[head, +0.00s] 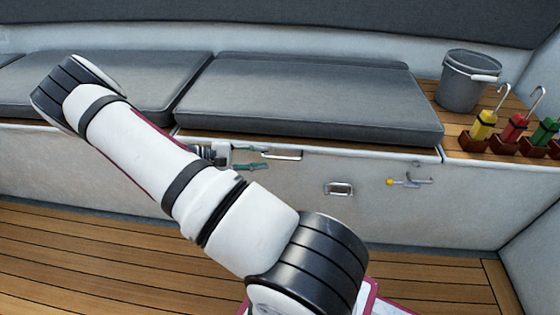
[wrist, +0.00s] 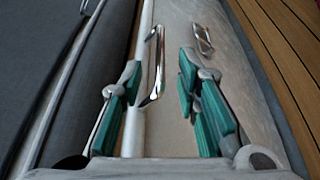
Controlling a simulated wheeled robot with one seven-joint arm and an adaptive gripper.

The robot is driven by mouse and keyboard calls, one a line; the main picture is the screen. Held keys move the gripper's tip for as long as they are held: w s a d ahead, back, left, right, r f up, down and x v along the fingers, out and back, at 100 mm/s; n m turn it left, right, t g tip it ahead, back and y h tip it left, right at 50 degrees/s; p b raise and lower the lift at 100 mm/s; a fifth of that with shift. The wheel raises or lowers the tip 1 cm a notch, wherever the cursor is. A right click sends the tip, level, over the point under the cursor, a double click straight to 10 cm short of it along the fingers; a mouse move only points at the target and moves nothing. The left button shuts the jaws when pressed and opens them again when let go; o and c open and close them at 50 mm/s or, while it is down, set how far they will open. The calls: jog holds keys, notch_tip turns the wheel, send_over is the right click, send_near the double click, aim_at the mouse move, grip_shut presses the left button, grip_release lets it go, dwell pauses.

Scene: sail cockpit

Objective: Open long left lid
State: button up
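The lid edge (head: 390,151) is a pale strip under the dark grey seat cushion (head: 310,95) on the bench. A shiny metal bar handle (head: 284,154) sits at this edge. My gripper (head: 262,158) reaches the bench front just left of the handle, its teal-padded fingers apart. In the wrist view, the handle (wrist: 157,65) lies between the fingers of my gripper (wrist: 160,66), closer to the left finger. Whether that finger touches it I cannot tell. The lid looks shut. My arm hides part of the bench front and the left cushion.
A metal latch (head: 339,188) is on the bench front below the handle, with a small yellow-tipped fitting (head: 408,182) to its right. A grey bucket (head: 468,80) and colored-handled tools (head: 514,128) in holders stand at right. The wooden floor (head: 440,285) is clear.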

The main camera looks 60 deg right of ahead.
aim_at(277, 158)
jog(key=b+x, duration=0.1)
jog(key=x, duration=0.6)
jog(key=shift+b, duration=0.35)
jog(key=shift+c, duration=0.6)
grip_shut()
